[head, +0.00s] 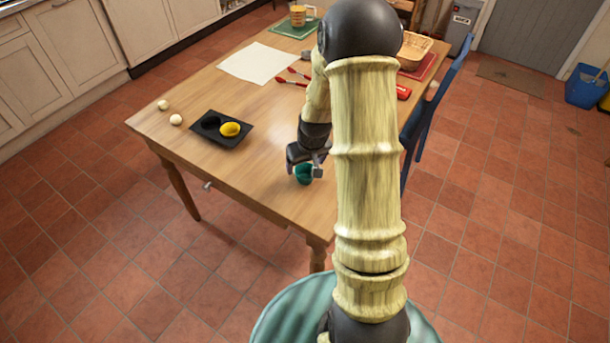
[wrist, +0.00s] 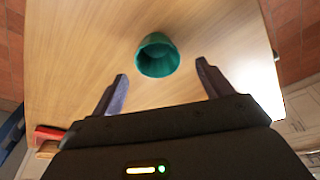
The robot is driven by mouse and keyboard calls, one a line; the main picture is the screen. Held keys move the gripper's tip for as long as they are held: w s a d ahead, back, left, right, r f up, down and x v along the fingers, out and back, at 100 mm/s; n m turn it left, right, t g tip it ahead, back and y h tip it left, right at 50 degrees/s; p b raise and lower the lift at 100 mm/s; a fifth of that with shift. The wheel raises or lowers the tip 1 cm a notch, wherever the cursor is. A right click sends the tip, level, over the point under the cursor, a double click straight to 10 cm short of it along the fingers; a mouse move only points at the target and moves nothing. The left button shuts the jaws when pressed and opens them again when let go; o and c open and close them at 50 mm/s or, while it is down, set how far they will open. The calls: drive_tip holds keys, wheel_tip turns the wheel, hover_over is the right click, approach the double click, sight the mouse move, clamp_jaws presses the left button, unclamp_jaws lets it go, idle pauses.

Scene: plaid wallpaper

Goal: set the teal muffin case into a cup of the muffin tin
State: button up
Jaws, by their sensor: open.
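The teal muffin case (head: 303,174) stands on the wooden table near its front right corner. In the wrist view the teal muffin case (wrist: 158,56) shows its open mouth, just beyond the fingertips and roughly centred between them. My gripper (head: 308,165) is open and empty at the case in the head view, and its two spread fingers (wrist: 160,76) show in the wrist view. The dark muffin tin (head: 222,142) lies on the table to the left. One cup holds a yellow muffin case (head: 229,129); the other cup (head: 210,122) looks empty.
Two pale eggs or balls (head: 175,119) lie near the table's left edge. A white sheet (head: 258,63), red-handled utensils (head: 292,76) and a wicker basket (head: 414,50) lie farther back. A blue chair (head: 432,105) stands at the right. The table between case and tin is clear.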

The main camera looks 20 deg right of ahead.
sight(304, 176)
drive_tip(key=shift+f, duration=0.1)
drive_tip(key=shift+x, duration=2.65)
drive_tip(key=shift+s+d, duration=0.1)
drive_tip(key=shift+d, duration=0.05)
drive_tip(key=shift+c, duration=0.5)
drive_tip(key=c, duration=0.9)
